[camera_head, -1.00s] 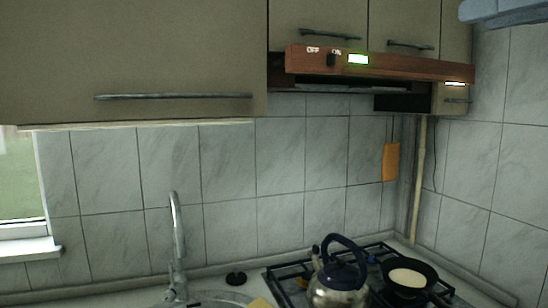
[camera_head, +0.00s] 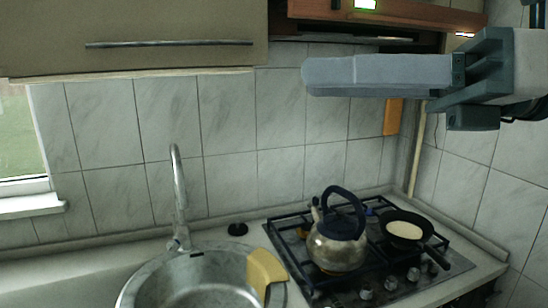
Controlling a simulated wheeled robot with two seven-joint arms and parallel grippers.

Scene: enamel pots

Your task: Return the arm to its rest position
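My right gripper (camera_head: 378,75) is in the upper right of the head view, its blue-grey fingers pointing left. It is high in front of the wall tiles and range hood, above the stove. The fingers show from the side and overlap, so whether they are open or shut cannot be told. I see nothing hanging from them. My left gripper is out of view. A metal kettle (camera_head: 335,247) with a dark handle stands on the stove (camera_head: 442,270). A dark pan (camera_head: 402,230) with something pale in it sits to its right.
A round metal sink (camera_head: 190,285) with a tall faucet (camera_head: 180,200) is at lower left, a yellow cloth-like item (camera_head: 264,270) on its rim. Cabinets (camera_head: 130,30) and a brown range hood (camera_head: 400,15) hang above. An orange board (camera_head: 393,117) is on the wall.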

